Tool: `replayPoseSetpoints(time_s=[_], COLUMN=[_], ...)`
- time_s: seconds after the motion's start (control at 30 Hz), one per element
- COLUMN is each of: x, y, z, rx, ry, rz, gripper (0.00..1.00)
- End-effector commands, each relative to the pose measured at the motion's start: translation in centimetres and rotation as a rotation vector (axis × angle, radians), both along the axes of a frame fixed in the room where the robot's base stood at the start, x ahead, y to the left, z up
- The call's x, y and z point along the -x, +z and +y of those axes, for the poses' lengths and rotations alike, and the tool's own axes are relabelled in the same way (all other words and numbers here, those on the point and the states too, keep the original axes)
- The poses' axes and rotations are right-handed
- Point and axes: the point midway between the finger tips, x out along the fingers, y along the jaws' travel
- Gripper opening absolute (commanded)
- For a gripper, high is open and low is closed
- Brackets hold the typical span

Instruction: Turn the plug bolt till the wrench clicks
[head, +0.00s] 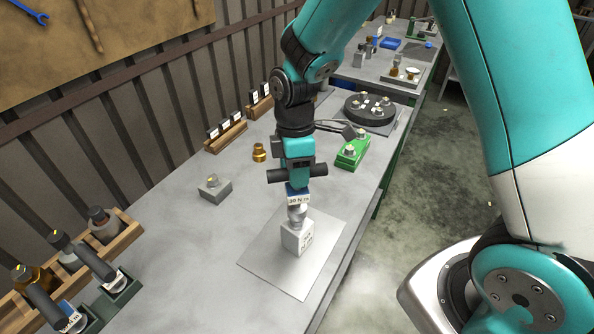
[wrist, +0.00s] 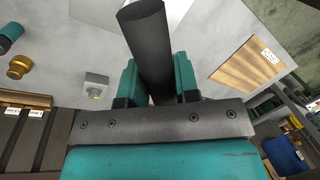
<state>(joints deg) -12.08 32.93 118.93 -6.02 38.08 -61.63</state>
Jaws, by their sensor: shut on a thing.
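My gripper (head: 298,165) is shut on the dark bar handle of a torque wrench (head: 298,198), which carries a blue and white label reading 30 N m. The wrench stands upright, its metal lower end over the top of a pale grey block (head: 293,240). The plug bolt is hidden under the wrench, so I cannot tell how well it is seated. The block stands on a thin light grey plate (head: 262,262). In the wrist view, the dark handle (wrist: 150,40) sits between my teal fingers (wrist: 157,85).
A wooden rack (head: 130,234) with more tools stands at the left. A small grey block (head: 214,188) and a brass piece (head: 259,152) lie left of my gripper. A green block (head: 352,153) and a black round fixture (head: 370,108) stand behind. Bare table surrounds the plate.

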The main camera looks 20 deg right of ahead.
Motion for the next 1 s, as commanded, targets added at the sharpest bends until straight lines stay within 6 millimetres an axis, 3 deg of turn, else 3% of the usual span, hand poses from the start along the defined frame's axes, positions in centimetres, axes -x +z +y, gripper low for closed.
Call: replayPoseSetpoints(time_s=[1.0], x=[0.0], y=[-2.8], z=[0.0], rx=[0.0], ry=[-0.001], rz=[0.0], gripper=[0.0])
